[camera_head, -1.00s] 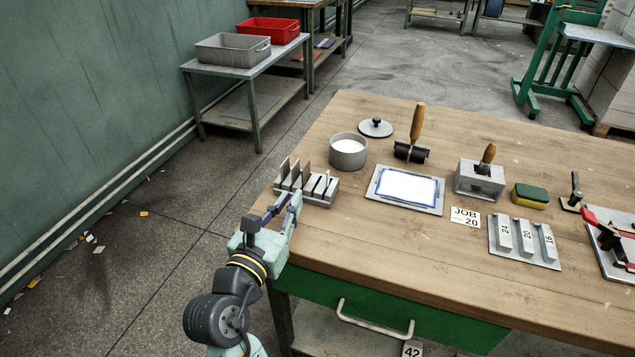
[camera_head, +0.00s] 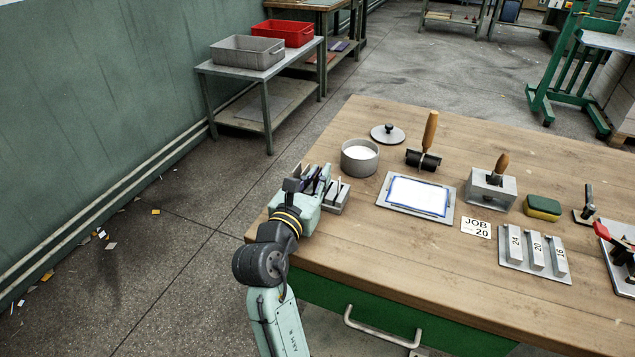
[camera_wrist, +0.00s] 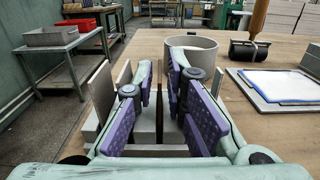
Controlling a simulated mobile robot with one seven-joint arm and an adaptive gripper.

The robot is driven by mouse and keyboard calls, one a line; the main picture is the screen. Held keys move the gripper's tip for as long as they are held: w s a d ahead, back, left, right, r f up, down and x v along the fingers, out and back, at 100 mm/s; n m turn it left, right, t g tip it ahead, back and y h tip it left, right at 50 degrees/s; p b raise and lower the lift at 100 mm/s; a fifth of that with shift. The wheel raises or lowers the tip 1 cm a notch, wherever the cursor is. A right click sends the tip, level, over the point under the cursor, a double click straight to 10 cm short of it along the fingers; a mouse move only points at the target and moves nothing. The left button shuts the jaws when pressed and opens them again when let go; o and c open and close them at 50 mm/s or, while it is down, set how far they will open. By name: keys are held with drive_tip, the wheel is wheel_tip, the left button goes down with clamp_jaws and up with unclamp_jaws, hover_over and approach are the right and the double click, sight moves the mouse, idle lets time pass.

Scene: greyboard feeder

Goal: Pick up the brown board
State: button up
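The grey slotted rack (camera_head: 338,197) stands near the left edge of the bench, with upright boards in its left slots. In the wrist view, a tan-grey board (camera_wrist: 102,92) and a greyer board (camera_wrist: 123,76) stand left of my gripper (camera_wrist: 160,80). A thin upright edge (camera_wrist: 160,100) shows between the purple fingers, apparently a board seen edge-on; I cannot tell its colour surely. My gripper is open, its fingers apart on either side of that edge, with no clear contact. In the head view, my gripper (camera_head: 318,175) covers most of the boards.
A round grey pot (camera_head: 360,158) stands just beyond the rack. A tray with white sheets (camera_head: 418,196) and a roller with a wooden handle (camera_head: 428,145) are to the right. The bench's front left is bare wood.

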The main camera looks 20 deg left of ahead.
drive_tip(key=shift+c, duration=0.2)
clamp_jaws()
